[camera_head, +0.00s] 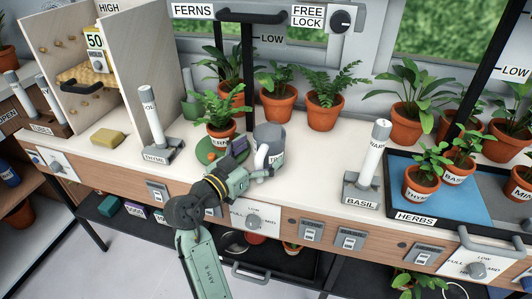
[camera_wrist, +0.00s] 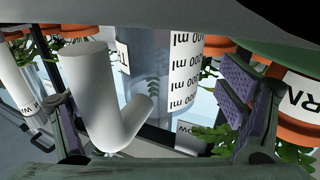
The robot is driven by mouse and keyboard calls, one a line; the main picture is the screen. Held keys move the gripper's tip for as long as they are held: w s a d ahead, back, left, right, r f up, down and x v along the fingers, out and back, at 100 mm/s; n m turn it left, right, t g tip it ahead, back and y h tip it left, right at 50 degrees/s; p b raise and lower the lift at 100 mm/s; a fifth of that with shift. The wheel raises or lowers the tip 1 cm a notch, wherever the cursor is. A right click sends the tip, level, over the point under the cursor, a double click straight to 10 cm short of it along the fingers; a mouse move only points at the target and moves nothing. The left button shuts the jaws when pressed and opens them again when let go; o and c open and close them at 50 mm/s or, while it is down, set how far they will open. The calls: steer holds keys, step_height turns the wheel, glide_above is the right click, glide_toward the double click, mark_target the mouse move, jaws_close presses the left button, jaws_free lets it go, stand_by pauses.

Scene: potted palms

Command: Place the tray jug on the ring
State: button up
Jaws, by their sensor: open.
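The jug (camera_head: 268,136) is a grey cylinder with a white handle and a partly hidden label starting with T. It stands on the counter right of the fern pot. In the wrist view the jug (camera_wrist: 150,62) is see-through, with ml marks upside down. My gripper (camera_head: 257,160) is at the jug's near side. In the wrist view my gripper (camera_wrist: 150,100) is open, its fingers wide apart with the white handle (camera_wrist: 97,95) between them; a gap shows on each side. I cannot pick out a ring for certain; a round green disc (camera_head: 206,157) lies under the fern pot.
The fern pot (camera_head: 221,137) stands close left of the jug. Several potted plants line the back. A grey-based post labelled BASIL (camera_head: 361,190) and the blue herbs tray (camera_head: 400,202) are to the right. The counter between jug and BASIL post is clear.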

steer(key=c, duration=1.6)
steer(key=shift+c, duration=0.7)
steer(key=shift+r, duration=0.15)
